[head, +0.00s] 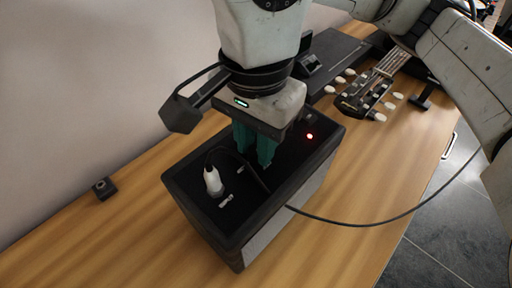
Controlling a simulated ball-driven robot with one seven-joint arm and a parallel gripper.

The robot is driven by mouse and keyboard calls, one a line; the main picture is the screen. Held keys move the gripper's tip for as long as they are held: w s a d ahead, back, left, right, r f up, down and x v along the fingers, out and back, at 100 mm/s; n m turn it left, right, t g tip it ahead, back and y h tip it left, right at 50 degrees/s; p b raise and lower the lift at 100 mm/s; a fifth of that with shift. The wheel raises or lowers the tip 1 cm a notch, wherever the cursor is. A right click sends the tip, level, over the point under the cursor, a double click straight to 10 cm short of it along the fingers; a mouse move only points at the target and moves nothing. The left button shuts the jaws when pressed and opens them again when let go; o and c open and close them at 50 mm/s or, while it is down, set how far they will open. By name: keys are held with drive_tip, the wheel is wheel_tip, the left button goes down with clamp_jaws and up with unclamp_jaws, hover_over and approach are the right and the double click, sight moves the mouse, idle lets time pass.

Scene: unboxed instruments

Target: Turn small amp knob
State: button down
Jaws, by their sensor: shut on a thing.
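The small amp (198,180) is a black box with a grey front, standing on the wooden table. Its top panel carries a white-and-grey plug (213,182) with a black cable and a lit red light (309,136). My gripper (254,160) points down over the middle of the top panel. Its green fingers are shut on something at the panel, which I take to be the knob. The knob itself is hidden behind the fingers.
A black cable (350,222) runs from the amp to the right across the table edge. A guitar headstock (368,98) with pale tuning pegs lies behind the amp. A small black block (104,188) sits at left by the wall. The table front left is clear.

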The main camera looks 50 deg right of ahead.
drive_tip(key=m+b, duration=0.1)
drive_tip(key=b, duration=0.1)
drive_tip(key=m+b, duration=0.1)
drive_tip(key=m, duration=0.1)
drive_tip(key=shift+f+m+b, duration=0.25)
drive_tip(key=shift+m+b, duration=0.05)
drive_tip(key=shift+b, duration=0.1)
drive_tip(key=m+b, duration=0.3)
drive_tip(key=shift+m, duration=0.3)
drive_tip(key=m+b, duration=0.2)
drive_tip(key=m, duration=0.1)
drive_tip(key=shift+r+m, duration=0.1)
drive_tip(key=shift+m, duration=0.3)
drive_tip(key=shift+r+m+b, duration=0.15)
drive_tip(key=shift+m+b, duration=0.8)
drive_tip(key=shift+m, duration=0.95)
drive_tip(key=c, duration=0.9)
unclamp_jaws()
wheel_tip(320, 180, up, 11)
drive_tip(key=p, duration=0.2)
drive_tip(key=shift+p, duration=0.35)
